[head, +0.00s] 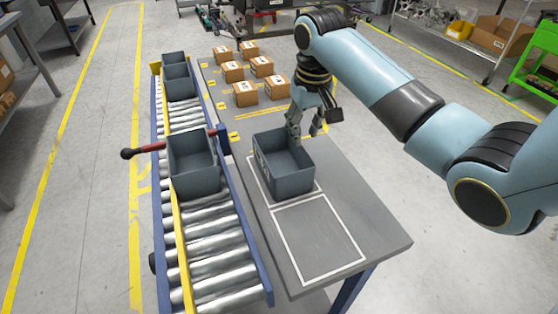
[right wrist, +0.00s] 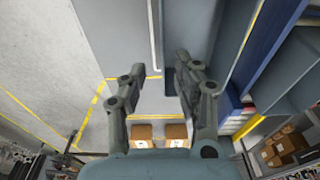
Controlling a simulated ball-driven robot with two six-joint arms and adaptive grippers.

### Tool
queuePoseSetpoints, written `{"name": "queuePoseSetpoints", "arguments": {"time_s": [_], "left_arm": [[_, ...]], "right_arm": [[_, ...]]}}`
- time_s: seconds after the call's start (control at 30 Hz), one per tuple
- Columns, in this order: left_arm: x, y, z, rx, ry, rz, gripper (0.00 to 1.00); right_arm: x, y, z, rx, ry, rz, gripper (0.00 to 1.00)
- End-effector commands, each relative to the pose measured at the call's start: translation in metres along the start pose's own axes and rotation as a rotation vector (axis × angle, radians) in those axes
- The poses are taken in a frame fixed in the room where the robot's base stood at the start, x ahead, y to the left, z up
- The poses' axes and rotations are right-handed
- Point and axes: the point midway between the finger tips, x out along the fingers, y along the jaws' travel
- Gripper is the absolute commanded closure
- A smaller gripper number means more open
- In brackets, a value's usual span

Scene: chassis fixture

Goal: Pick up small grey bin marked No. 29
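A small grey open-topped bin (head: 288,184) stands upright on the grey table inside a white outline; it looks empty. Its number is not legible, so I cannot tell if it is No. 29. My right gripper (head: 305,132) points down at the bin's far rim, fingers apart. In the right wrist view my right gripper (right wrist: 158,68) is open, with one finger over the bin side and the other over the table side; contact with the rim cannot be told. Another grey bin (head: 194,182) sits on the roller conveyor. My left gripper is not in view.
A second white outline on the table (head: 318,240) is empty. Several small cartons (head: 246,94) stand at the table's far end. More grey bins (head: 180,84) are further up the conveyor (head: 214,262). A red rod (head: 150,148) with a black knob sticks out beside the near conveyor bin.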

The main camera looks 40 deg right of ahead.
Motion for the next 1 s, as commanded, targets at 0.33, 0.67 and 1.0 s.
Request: {"name": "queuePoseSetpoints", "arguments": {"time_s": [0.33,0.67,1.0], "left_arm": [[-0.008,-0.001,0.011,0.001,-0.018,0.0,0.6],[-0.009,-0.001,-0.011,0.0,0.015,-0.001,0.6],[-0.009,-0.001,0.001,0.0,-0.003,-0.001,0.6]], "right_arm": [[0.038,-0.003,0.003,0.0,-0.003,0.0,0.69],[0.068,-0.003,0.002,-0.002,0.002,-0.001,0.69],[0.068,-0.003,0.002,-0.002,0.002,-0.001,0.97]]}}
